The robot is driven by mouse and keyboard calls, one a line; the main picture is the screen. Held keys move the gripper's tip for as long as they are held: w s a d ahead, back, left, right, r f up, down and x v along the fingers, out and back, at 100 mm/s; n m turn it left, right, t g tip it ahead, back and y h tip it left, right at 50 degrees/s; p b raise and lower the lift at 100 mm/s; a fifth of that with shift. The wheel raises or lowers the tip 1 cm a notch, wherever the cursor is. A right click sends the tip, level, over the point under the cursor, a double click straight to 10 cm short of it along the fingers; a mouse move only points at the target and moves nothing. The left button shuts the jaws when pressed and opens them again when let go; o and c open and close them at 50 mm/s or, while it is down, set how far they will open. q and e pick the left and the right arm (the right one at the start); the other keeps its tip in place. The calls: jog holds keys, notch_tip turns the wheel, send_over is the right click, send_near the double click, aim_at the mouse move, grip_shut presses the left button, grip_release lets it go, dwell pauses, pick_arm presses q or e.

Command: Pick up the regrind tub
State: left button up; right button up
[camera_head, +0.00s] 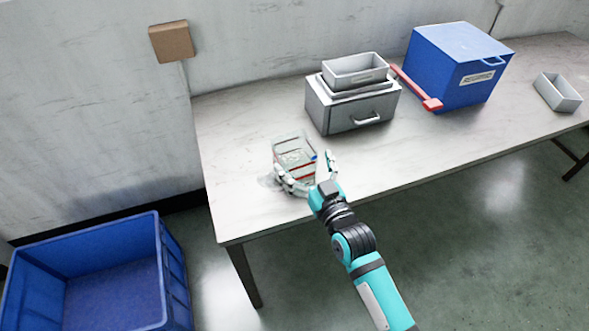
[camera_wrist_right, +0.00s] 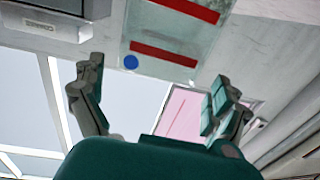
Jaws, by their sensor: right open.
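A clear tub with red stripes and pale contents (camera_head: 293,150) stands on the table near its left front edge. It is likely the regrind tub; I can read no label on it. My right gripper (camera_head: 303,172) is open at the tub's near side, with one finger to the left and one to the right of its near part. In the right wrist view the tub's wall (camera_wrist_right: 177,32), with red bars and a blue dot, lies just beyond my open fingers (camera_wrist_right: 158,72). I cannot tell whether a finger touches it. My left gripper is not in view.
A grey drawer box (camera_head: 340,115) with a grey tray (camera_head: 355,72) on top stands behind the tub. To its right are a red-handled tool (camera_head: 415,88), a blue box (camera_head: 440,75) and a small grey bin (camera_head: 545,98). A blue crate (camera_head: 170,270) is at lower left.

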jog(key=b+x, duration=0.1)
jog(key=x, duration=0.3)
jog(key=shift+d+f+b, duration=0.1)
jog(key=shift+f+b, duration=0.1)
jog(key=shift+b, duration=0.2)
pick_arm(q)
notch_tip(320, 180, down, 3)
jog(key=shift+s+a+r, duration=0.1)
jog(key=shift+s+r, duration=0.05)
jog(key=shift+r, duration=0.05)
pick_arm(e)
jog(key=shift+r, duration=0.1)
jog(key=c, duration=1.4)
